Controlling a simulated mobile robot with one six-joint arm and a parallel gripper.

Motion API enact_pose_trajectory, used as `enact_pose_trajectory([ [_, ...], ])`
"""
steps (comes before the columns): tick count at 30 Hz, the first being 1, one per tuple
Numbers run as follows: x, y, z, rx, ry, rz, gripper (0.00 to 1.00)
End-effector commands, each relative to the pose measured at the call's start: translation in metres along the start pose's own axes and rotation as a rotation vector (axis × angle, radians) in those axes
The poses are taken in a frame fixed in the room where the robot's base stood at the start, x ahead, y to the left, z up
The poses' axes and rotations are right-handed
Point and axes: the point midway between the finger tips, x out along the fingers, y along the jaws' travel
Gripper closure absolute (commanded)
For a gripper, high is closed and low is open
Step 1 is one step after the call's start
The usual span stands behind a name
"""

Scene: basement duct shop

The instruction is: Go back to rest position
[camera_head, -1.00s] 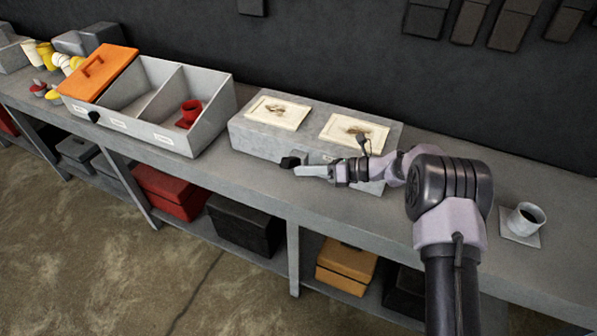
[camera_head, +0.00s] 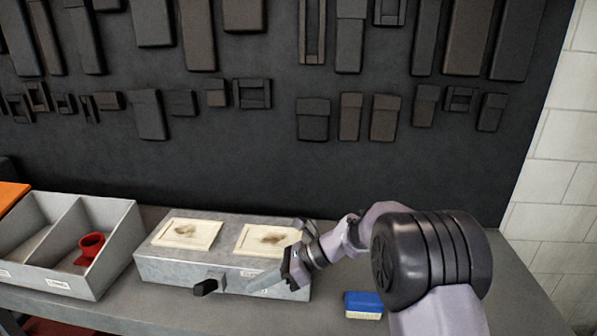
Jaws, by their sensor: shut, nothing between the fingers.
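My arm reaches in from the lower right of the head view. I cannot tell whether the fingertips touch the box front. Two cream panels with dark smudges, a left one (camera_head: 186,233) and a right one (camera_head: 262,239), lie on the box top. My wrist overlaps the right panel's edge. A black knob (camera_head: 205,287) sticks out of the box front, left of the fingers.
A divided grey bin (camera_head: 118,243) with a red cup (camera_head: 92,245) stands at left, beside an orange lid (camera_head: 10,196). A blue and cream block (camera_head: 363,304) lies right of the box. A dark wall panel (camera_head: 300,165) with hung dark pieces rises behind the bench.

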Motion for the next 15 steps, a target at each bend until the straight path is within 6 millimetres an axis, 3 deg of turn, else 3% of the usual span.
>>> enact_pose_trajectory([
  [3, -0.060, 0.068, 0.005, -0.369, 0.227, -0.073, 1.00],
  [6, -0.103, 0.130, -0.009, -0.675, 0.442, -0.112, 1.00],
  [9, -0.137, 0.189, -0.039, -0.960, 0.669, -0.128, 1.00],
  [12, -0.159, 0.233, -0.073, -1.189, 0.880, -0.118, 1.00],
  [15, -0.171, 0.258, -0.100, -1.338, 1.035, -0.096, 1.00],
])
